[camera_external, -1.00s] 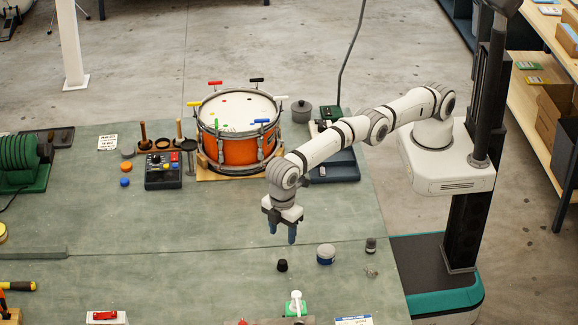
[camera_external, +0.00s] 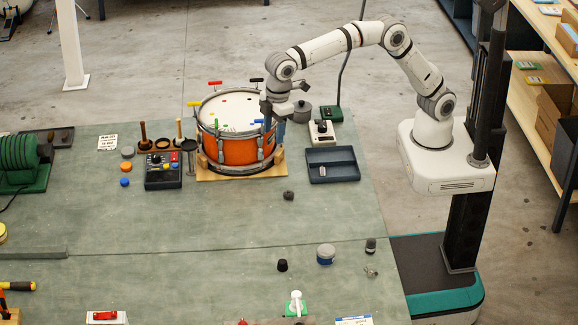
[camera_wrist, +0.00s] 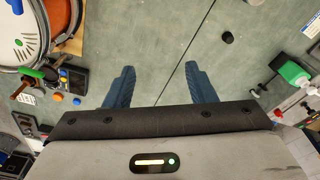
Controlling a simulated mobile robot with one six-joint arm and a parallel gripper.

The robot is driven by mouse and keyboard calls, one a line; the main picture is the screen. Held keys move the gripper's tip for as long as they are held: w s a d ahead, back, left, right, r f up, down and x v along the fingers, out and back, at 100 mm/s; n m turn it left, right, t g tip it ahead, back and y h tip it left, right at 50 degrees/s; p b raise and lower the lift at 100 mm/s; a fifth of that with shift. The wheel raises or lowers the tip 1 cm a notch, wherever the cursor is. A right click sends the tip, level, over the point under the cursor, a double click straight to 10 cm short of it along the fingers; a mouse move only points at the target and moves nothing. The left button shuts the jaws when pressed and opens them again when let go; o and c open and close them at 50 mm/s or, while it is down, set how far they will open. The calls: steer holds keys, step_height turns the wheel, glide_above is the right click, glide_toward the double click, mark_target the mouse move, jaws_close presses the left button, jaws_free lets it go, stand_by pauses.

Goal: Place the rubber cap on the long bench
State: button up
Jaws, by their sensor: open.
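A small dark grey cap-like piece (camera_external: 289,195) sits on the long bench (camera_external: 225,215), in front of and right of the drum. A black cap-like piece (camera_external: 282,265) stands nearer the front; it seems to be the one in the wrist view (camera_wrist: 227,38). I cannot tell which is the rubber cap. My gripper (camera_external: 273,122) is raised by the drum's right side in the external view, apart from both pieces. In the wrist view its blue fingers (camera_wrist: 160,75) are spread with nothing seen between them. The grey piece cannot be made out there.
An orange drum (camera_external: 238,152) on a wooden base stands beside my gripper. The bench's middle is mostly clear.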

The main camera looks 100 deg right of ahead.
steer(key=s+d+r+m+t, duration=0.1)
steer(key=s+d+r+m, duration=0.25)
steer(key=s+d, duration=1.2)
steer(key=s+d+f+m, duration=0.1)
steer(key=s+d+f, duration=0.2)
steer(key=s, duration=0.6)
steer(key=s+d+f+m+t, duration=0.1)
steer(key=s+d+f, duration=0.3)
steer(key=s+d, duration=0.4)
steer(key=shift+s+f+h, duration=0.3)
steer(key=shift+s, duration=0.55)
